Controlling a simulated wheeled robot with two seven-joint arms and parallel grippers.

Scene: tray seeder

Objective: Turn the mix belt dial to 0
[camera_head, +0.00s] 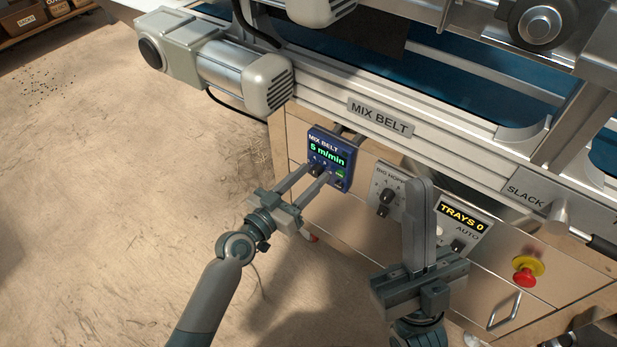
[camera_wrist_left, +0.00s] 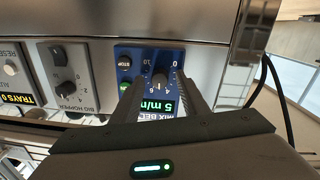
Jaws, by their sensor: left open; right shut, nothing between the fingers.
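The blue mix belt panel (camera_head: 343,180) is on the machine's front, and its green display reads "5 m/min". Its dark dial (camera_wrist_left: 160,79) shows in the left wrist view, with a scale around it that includes 0 and 10. My left gripper (camera_head: 318,171) is open at the panel, with its fingers pointing at it. In the left wrist view its two fingers (camera_wrist_left: 162,88) lie either side of the dial. I cannot tell whether they touch it. The fingers hide part of the panel and display. My right gripper (camera_head: 418,184) is shut and empty, upright in front of the machine.
The big hopper panel (camera_head: 377,204) with its own knob is right of the mix belt panel. Further right are the trays panel (camera_head: 468,228) and a red emergency button (camera_head: 525,276). The conveyor rail (camera_head: 330,96) runs above. Open floor (camera_head: 110,200) lies to the left.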

